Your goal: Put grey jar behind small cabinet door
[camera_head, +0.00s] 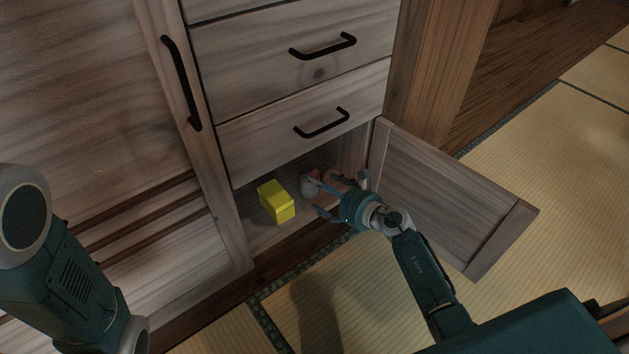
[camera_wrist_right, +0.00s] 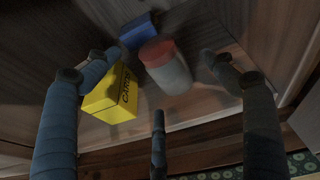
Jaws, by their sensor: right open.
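The grey jar (camera_head: 309,185) with a reddish lid is inside the low cabinet compartment, and it also shows in the right wrist view (camera_wrist_right: 172,76). The small cabinet door (camera_head: 445,198) stands wide open, swung out to the right. My right gripper (camera_head: 324,194) reaches into the compartment opening. In the wrist view its fingers (camera_wrist_right: 160,85) are spread, with the jar between and just beyond them, seemingly not gripped. The gripper partly hides the jar in the head view. My left arm shows at the left, but its gripper is out of view.
A yellow box (camera_head: 276,202) stands in the compartment left of the jar, close to a right-gripper finger in the wrist view (camera_wrist_right: 112,96). A blue box (camera_wrist_right: 138,30) is behind the jar. Shut drawers (camera_head: 300,125) are above. Tatami floor (camera_head: 540,150) is clear beyond the door.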

